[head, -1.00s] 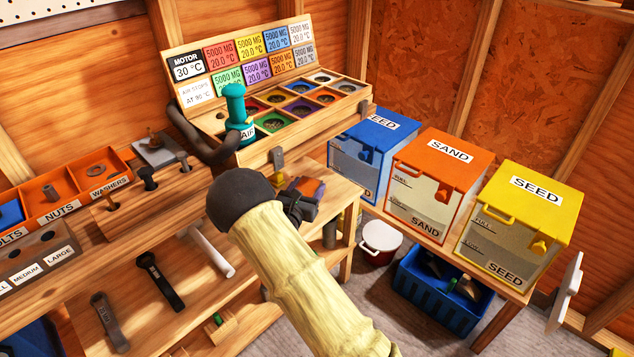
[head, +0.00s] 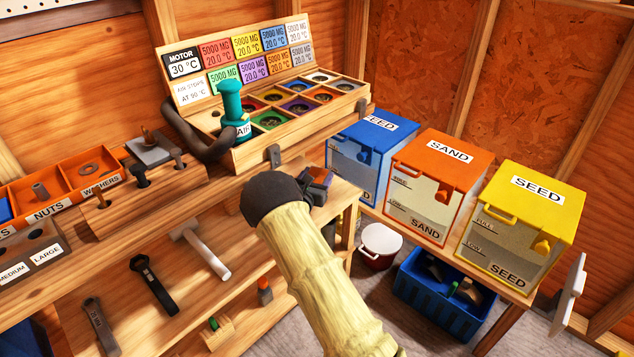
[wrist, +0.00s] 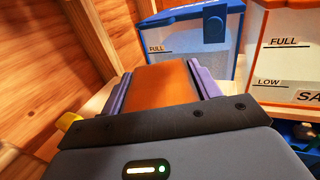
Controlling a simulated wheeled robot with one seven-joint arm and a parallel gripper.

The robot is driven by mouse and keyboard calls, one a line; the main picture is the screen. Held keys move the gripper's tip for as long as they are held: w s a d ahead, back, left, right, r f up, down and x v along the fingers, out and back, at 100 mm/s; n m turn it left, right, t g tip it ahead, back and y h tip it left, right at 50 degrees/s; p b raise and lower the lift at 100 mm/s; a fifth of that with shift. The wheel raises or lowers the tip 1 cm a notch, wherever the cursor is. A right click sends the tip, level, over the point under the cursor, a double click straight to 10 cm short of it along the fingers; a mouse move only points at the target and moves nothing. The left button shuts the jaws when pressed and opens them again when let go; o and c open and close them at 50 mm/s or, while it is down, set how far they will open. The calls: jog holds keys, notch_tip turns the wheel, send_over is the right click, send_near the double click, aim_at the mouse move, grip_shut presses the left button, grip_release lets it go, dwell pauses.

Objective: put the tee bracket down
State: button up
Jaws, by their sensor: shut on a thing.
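My gripper (head: 318,184) is beyond my forearm in the head view, near the front right corner of the workbench. In the wrist view its two purple fingers (wrist: 165,85) are shut on a flat orange piece, the tee bracket (wrist: 163,88). Only its broad orange face shows between the fingers. The rest of its shape is hidden, and so is any contact with a surface below. In the head view my arm and gripper cover most of it.
Blue seed (head: 367,155), orange sand (head: 445,180) and yellow seed (head: 520,215) bins stand on the right-hand bench. The sorting box (head: 300,125) is behind my gripper. A hammer (head: 205,250) and wrenches lie on the lower shelf. A blue crate (head: 440,290) is on the floor.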

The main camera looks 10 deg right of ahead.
jog(key=shift+f, duration=0.55)
jog(key=shift+f, duration=0.1)
jog(key=o, duration=1.3)
jog(key=shift+f, duration=0.1)
jog(key=shift+c, duration=0.2)
